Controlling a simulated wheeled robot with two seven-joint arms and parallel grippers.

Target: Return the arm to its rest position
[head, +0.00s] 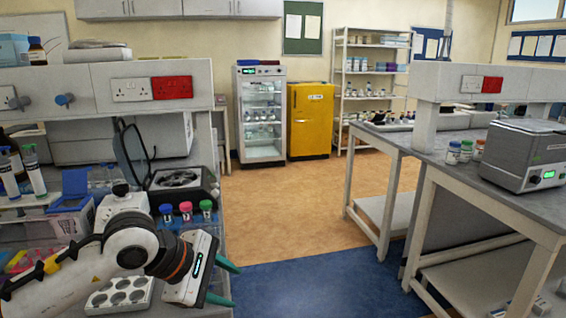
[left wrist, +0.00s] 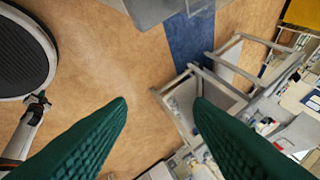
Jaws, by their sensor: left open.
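My left arm comes in from the lower left in the head view. My left gripper (head: 226,283) is at the front edge of the left bench, above its right end, with its green fingers pointing right. In the left wrist view the two green fingers (left wrist: 160,108) are spread apart with only the floor and furniture behind them, so it is open and empty. My right gripper does not show in the head view.
The left bench holds a white tray with round wells (head: 120,296), bottles with coloured caps (head: 186,214) and a centrifuge with its lid up (head: 180,178). A grey device (head: 527,155) stands on the right bench. The floor (head: 283,208) between the benches is clear.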

